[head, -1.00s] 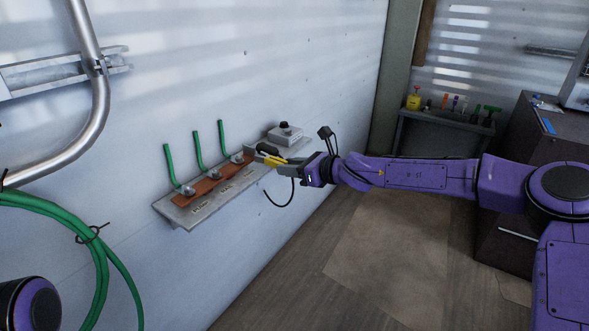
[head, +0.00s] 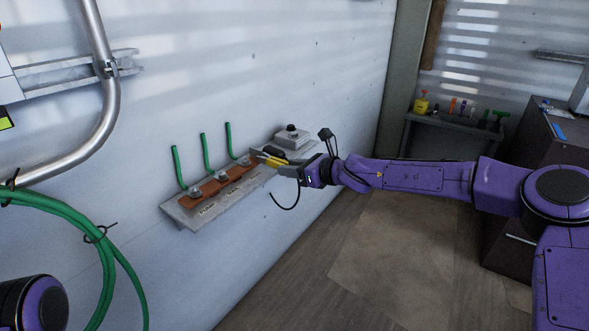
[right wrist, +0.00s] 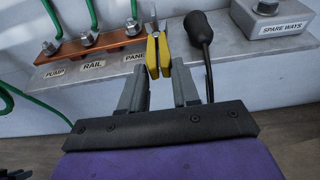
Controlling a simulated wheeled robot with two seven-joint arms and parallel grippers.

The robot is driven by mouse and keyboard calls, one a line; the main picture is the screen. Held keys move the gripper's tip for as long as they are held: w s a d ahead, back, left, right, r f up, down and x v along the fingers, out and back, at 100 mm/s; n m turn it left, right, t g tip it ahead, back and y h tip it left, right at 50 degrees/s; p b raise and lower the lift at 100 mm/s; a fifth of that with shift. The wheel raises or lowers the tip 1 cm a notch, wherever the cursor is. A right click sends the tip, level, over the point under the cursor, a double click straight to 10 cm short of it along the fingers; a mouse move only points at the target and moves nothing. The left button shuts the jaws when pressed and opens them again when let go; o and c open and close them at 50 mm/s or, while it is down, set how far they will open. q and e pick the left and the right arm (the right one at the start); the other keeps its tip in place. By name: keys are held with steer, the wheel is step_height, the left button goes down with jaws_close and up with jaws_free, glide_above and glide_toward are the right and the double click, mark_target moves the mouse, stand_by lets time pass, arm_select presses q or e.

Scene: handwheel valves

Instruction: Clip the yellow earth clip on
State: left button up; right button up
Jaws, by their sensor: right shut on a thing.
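My right gripper (head: 284,166) is shut on the yellow earth clip (head: 273,160). In the right wrist view the clip (right wrist: 153,53) points away from the fingers, its two yellow handles between them and its grey jaws at the top edge. The clip is over the shelf, near the right end of the copper bar (right wrist: 92,46). I cannot tell whether its jaws touch the bar. The bar also shows in the head view (head: 215,186), with several green cables rising from its bolts.
The grey shelf (head: 190,217) carries PUMP, RAIL and PANEL labels. A SPARE WAYS box (right wrist: 272,17) stands at its right end. A black boot with a cable (right wrist: 202,32) is just right of the clip. Green hose (head: 75,212) hangs at left. Floor beyond the shelf is clear.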

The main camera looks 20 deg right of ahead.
steer(key=shift+w+a, duration=0.2)
steer(key=o, duration=0.7)
steer(key=p+v, duration=0.4)
steer(key=v, duration=0.6)
steer(key=shift+s+d, duration=0.1)
steer(key=shift+s, duration=0.15)
steer(key=shift+r, duration=0.1)
